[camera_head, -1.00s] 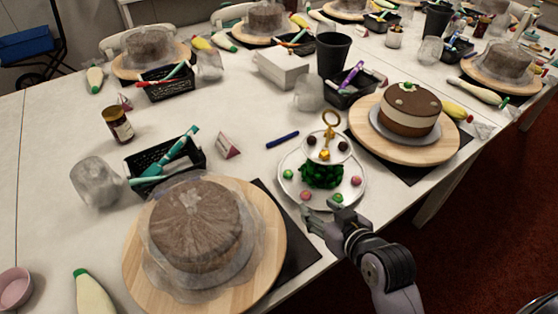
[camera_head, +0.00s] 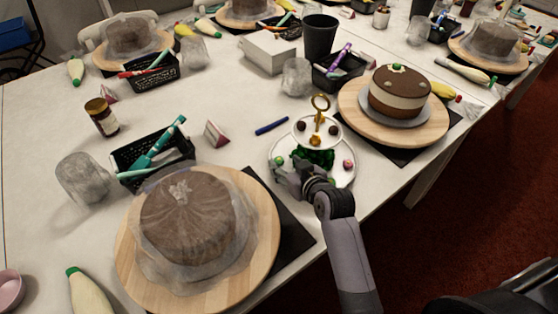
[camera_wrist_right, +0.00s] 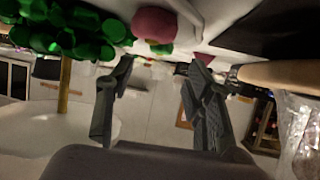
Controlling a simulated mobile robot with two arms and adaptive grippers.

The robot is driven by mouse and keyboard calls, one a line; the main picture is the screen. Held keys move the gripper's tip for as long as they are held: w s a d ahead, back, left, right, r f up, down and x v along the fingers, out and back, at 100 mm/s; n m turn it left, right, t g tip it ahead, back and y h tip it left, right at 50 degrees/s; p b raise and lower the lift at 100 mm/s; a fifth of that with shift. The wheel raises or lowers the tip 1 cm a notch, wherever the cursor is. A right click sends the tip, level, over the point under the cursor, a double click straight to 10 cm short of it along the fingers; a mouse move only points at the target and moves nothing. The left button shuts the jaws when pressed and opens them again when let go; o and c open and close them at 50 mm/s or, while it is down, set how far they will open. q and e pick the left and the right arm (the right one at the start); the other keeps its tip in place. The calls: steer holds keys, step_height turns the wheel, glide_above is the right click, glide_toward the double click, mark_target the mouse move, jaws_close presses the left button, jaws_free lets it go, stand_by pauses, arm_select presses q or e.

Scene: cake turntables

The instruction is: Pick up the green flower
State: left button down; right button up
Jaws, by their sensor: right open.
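A pile of green flowers (camera_head: 318,158) sits on the lower plate (camera_head: 347,179) of a two-tier stand, around its gold post. A small green piece (camera_head: 280,160) lies at the plate's left side. In the right wrist view the green pile (camera_wrist_right: 65,30) is at upper left, beside a round pink piece (camera_wrist_right: 155,24) with a little green next to it. My right gripper (camera_head: 284,174) is at the front left edge of the lower plate, covering part of it. Its fingers (camera_wrist_right: 162,65) are apart with nothing held between them. My left gripper is not in view.
A brown and cream cake (camera_head: 398,101) stands on a wooden turntable right of the stand. A wrapped cake (camera_head: 187,222) on another turntable (camera_head: 262,262) is at left front. A blue pen (camera_head: 272,126) lies behind. The upper tier (camera_head: 299,140) overhangs the green pile.

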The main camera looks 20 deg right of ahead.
mark_target(281, 161)
steer(key=x, duration=0.4)
steer(key=shift+w+f, duration=0.2)
steer(key=shift+f, duration=0.3)
steer(key=shift+c, duration=0.3)
steer(key=shift+c, duration=1.3)
steer(key=shift+d, duration=0.1)
steer(key=c, duration=0.6)
